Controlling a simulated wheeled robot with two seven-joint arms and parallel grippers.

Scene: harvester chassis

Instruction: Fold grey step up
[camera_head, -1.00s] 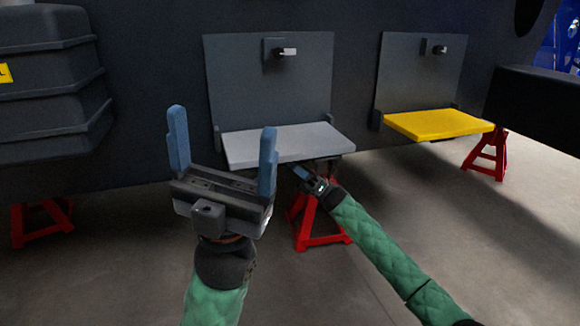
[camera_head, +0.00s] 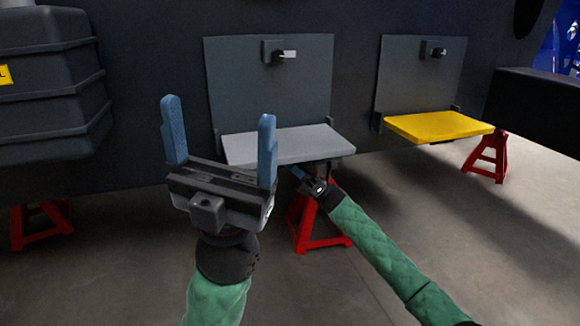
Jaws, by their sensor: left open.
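The grey step (camera_head: 300,143) is folded down and lies flat, sticking out from the base of its dark back plate (camera_head: 268,85). A latch (camera_head: 284,56) with a light tip sits near the top of that plate. My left gripper (camera_head: 218,130) is open and empty, its two blue fingers pointing up, in front of the step's left end. My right gripper (camera_head: 300,176) is under the step's front edge. Its fingers are partly hidden by the step, so I cannot tell its opening or whether it touches.
A yellow step (camera_head: 438,125), also down, has its own plate and latch (camera_head: 434,50) at right. Red stands (camera_head: 318,222), (camera_head: 486,156) and (camera_head: 40,220) are under the chassis. A dark ribbed box (camera_head: 48,85) is at left. The floor in front is clear.

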